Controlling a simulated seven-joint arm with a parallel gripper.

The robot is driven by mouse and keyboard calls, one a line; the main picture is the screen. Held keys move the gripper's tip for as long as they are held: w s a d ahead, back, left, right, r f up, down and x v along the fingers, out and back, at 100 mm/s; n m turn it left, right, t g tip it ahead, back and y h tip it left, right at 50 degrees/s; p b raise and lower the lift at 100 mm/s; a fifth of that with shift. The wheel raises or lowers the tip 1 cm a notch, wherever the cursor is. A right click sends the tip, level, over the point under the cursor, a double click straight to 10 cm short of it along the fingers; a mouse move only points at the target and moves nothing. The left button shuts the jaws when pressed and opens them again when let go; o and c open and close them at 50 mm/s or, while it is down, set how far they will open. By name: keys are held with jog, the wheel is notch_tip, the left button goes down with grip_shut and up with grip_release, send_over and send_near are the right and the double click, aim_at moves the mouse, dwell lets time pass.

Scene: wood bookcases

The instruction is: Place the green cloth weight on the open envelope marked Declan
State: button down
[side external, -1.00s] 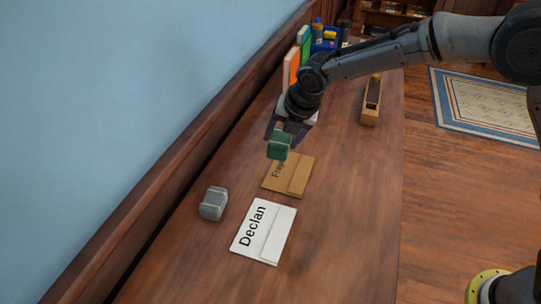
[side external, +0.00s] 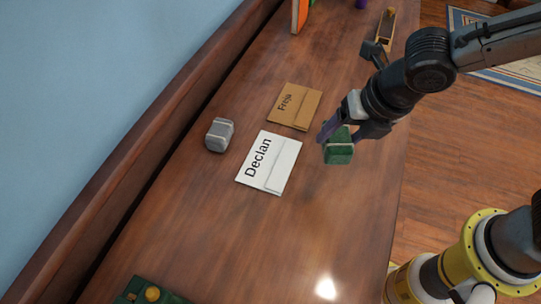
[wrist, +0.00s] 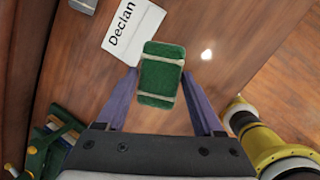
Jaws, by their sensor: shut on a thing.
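My gripper (side external: 346,132) is shut on the green cloth weight (side external: 339,152), a block with pale bands. In the wrist view the weight (wrist: 161,75) sits between the two purple fingers (wrist: 160,92). The white envelope marked Declan (side external: 280,170) lies flat on the wooden top, left of the weight in the side view. In the wrist view the envelope (wrist: 140,37) is above and left of the weight, partly cut off by the frame edge. The weight appears to be held above the wood, clear of the envelope; its exact height is hard to tell.
A brown envelope marked Freja (side external: 300,112) lies behind the white one. A grey banded block (side external: 219,134) stands to their left. A green object with a yellow knob (side external: 150,293) is at the bottom left. A wooden holder (side external: 385,28) is at the back.

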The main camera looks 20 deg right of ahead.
jog(key=w+a+f, duration=0.5)
jog(key=w+f, duration=0.1)
jog(key=w, duration=0.1)
jog(key=w+a+f, duration=0.3)
jog(key=w, duration=0.1)
jog(key=shift+a+f, duration=0.35)
jog(key=shift+f, duration=1.5)
jog(key=shift+f, duration=0.4)
grip_release()
jog(key=shift+f, duration=0.1)
